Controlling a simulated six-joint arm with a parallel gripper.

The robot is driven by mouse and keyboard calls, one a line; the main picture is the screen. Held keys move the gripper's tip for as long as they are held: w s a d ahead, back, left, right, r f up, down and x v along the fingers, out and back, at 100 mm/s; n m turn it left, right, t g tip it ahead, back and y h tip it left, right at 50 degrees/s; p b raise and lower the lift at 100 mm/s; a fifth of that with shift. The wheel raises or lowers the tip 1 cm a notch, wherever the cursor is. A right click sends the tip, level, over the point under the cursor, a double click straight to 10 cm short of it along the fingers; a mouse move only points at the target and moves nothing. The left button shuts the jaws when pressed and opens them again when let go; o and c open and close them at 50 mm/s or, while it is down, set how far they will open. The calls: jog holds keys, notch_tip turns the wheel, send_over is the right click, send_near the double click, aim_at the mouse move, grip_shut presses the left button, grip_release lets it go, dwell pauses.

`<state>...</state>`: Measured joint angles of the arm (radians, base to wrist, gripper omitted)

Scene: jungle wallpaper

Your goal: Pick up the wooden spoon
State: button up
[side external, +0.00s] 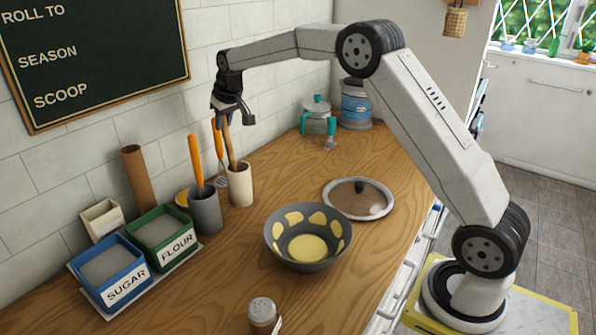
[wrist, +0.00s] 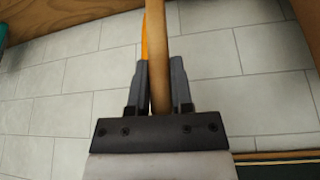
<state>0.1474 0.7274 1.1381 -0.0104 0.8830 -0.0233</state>
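The wooden spoon (side external: 230,150) stands, slightly tilted, in the cream cup (side external: 241,187) near the wall. Its lower end is hidden inside the cup. My gripper (side external: 232,118) is at the top of its handle. In the wrist view the spoon's handle (wrist: 160,50) passes between the two fingers of my gripper (wrist: 160,82), which are drawn in close on it and look shut on it. An orange-handled utensil (side external: 217,138) is just beside the spoon; its orange handle (wrist: 145,35) shows behind the left finger.
A grey cup (side external: 206,213) with another orange-handled utensil (side external: 195,160) stands beside the cream cup. A grey-yellow bowl (side external: 280,255), a lid (side external: 380,198), a shaker (side external: 262,312) and sugar (side external: 108,283) and flour (side external: 160,247) boxes are on the counter. The tiled wall (side external: 95,160) is close behind.

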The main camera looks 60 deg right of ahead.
jog(key=shift+r, duration=0.15)
grip_shut()
notch_tip(320, 180, up, 10)
jog(key=shift+s+r, duration=0.15)
jog(key=shift+r, duration=0.45)
jog(key=shift+s, duration=0.15)
jog(key=s, duration=1.9)
jog(key=shift+s, duration=0.2)
dwell(0.3)
